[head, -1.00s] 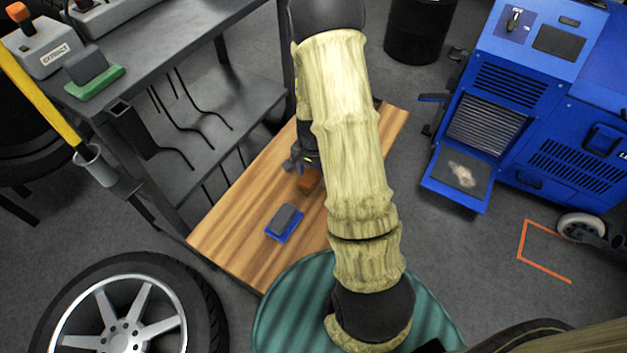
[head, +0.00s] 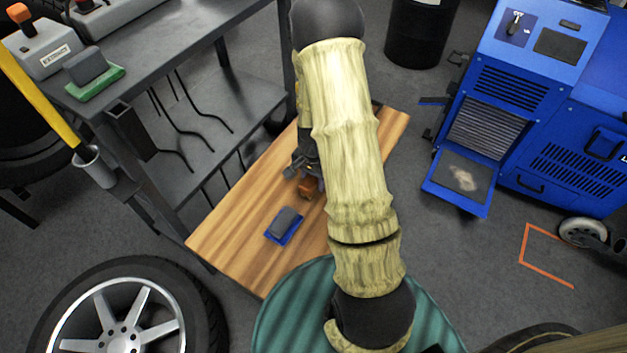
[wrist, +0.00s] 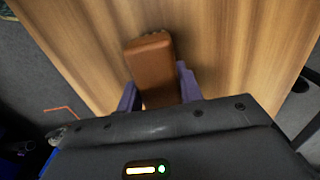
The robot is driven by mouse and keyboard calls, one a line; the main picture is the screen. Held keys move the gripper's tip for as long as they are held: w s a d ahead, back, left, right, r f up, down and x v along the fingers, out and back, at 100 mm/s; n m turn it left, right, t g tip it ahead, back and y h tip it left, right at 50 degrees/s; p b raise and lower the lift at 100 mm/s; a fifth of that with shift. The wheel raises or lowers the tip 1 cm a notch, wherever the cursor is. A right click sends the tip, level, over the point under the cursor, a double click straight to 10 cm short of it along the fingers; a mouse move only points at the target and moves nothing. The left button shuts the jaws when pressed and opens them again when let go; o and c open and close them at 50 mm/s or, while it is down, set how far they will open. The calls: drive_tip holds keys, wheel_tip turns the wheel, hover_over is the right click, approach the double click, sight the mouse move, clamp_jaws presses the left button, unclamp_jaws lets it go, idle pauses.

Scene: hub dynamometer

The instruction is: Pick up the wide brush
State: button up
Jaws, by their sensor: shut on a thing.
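The brown wooden block of the brush (wrist: 152,62) sits between the two purple fingers of my gripper (wrist: 160,90) in the wrist view. The fingers are shut on its sides. In the head view the brown brush (head: 309,188) shows just left of my arm, over the wooden bench top. My gripper (head: 303,172) is partly hidden there by my arm. I cannot tell whether the brush touches the wood. Its bristles are mostly hidden, with only a dark edge at the far end.
A blue-based grey block (head: 284,225) lies on the wooden bench (head: 230,235), left of the brush. A grey metal shelf (head: 190,120) stands close on the left. A teal ribbed drum top (head: 285,310) is in front. A blue machine (head: 480,120) stands at the right.

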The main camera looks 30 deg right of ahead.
wheel_tip(320, 180, up, 10)
drive_tip(key=p, duration=0.4)
idle(0.6)
drive_tip(key=shift+o, duration=0.9)
drive_tip(key=shift+w+r+p, duration=0.15)
drive_tip(key=shift+r+p, duration=0.3)
drive_tip(key=shift+p, duration=0.25)
drive_tip(key=shift+c, duration=0.2)
drive_tip(key=w+a+r+n+p, duration=0.1)
drive_tip(key=a+r+n+p, duration=0.2)
drive_tip(key=r+p, duration=1)
drive_tip(key=w+a+r+n+p, duration=0.1)
drive_tip(key=a+r+n+p, duration=0.2)
drive_tip(key=r+p, duration=1.1)
drive_tip(key=w+a+r+n+p, duration=0.2)
drive_tip(key=r+n+p, duration=0.3)
drive_tip(key=r+p, duration=0.8)
drive_tip(key=a+p, duration=0.1)
drive_tip(key=p, duration=1.1)
drive_tip(key=shift+r+p, duration=0.35)
drive_tip(key=shift+r, duration=0.05)
drive_tip(key=shift+f, duration=0.1)
